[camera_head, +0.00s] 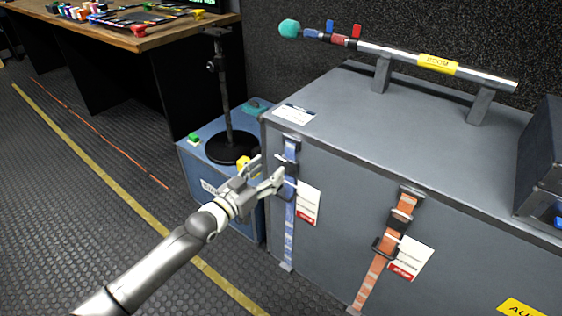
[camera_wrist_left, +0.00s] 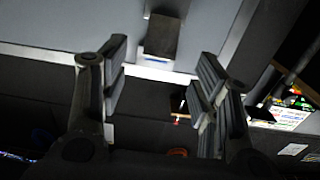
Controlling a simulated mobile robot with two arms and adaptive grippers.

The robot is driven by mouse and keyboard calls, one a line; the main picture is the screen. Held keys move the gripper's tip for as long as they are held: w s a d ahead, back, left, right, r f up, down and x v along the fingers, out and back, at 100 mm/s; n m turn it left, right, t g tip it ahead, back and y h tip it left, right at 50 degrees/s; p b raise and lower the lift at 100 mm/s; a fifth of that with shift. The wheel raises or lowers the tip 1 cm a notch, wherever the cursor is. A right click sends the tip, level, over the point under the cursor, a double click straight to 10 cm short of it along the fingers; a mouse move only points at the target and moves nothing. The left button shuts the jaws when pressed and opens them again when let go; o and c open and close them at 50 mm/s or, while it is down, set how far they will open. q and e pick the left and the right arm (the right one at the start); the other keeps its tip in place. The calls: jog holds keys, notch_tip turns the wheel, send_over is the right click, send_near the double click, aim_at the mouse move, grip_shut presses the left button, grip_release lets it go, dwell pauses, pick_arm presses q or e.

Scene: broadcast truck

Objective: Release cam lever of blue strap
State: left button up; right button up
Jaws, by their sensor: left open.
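The blue strap (camera_head: 289,235) runs down the front of the large grey case near its left edge. Its dark cam buckle with the lever (camera_head: 287,164) sits near the top of the strap. My left gripper (camera_head: 269,174) is open, just left of the buckle, with its fingers pointing toward it. Whether a finger touches the buckle or strap I cannot tell. In the left wrist view the open fingers (camera_wrist_left: 160,88) are apart with nothing held between them. A dark block (camera_wrist_left: 162,36) shows beyond them, possibly the buckle. My right gripper is not in view.
An orange strap (camera_head: 372,275) with its own buckle and a tag (camera_head: 408,258) hangs to the right. A white-red tag (camera_head: 307,204) is beside the blue strap. A blue case (camera_head: 203,166) bearing a black stand (camera_head: 228,148) is close behind my gripper. A boom pole (camera_head: 405,55) lies on top.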

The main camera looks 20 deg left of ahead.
aim_at(280, 159)
pick_arm(q)
jog(key=shift+b+x, duration=0.65)
jog(key=shift+x, duration=2.8)
jog(key=shift+f, duration=0.1)
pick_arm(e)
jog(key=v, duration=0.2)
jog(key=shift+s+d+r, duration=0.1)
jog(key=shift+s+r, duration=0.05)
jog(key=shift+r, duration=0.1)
pick_arm(q)
jog(key=shift+c, duration=0.5)
jog(key=c, duration=0.9)
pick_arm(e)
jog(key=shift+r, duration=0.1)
pick_arm(q)
jog(key=p, duration=0.2)
jog(key=g+p, duration=0.1)
jog(key=shift+w+r+p, duration=0.15)
jog(key=shift+r+p, duration=0.1)
jog(key=shift+p, duration=0.1)
jog(key=shift+w+g+y+p, duration=0.1)
jog(key=shift+g+y+p, duration=0.35)
jog(key=shift+p, duration=0.8)
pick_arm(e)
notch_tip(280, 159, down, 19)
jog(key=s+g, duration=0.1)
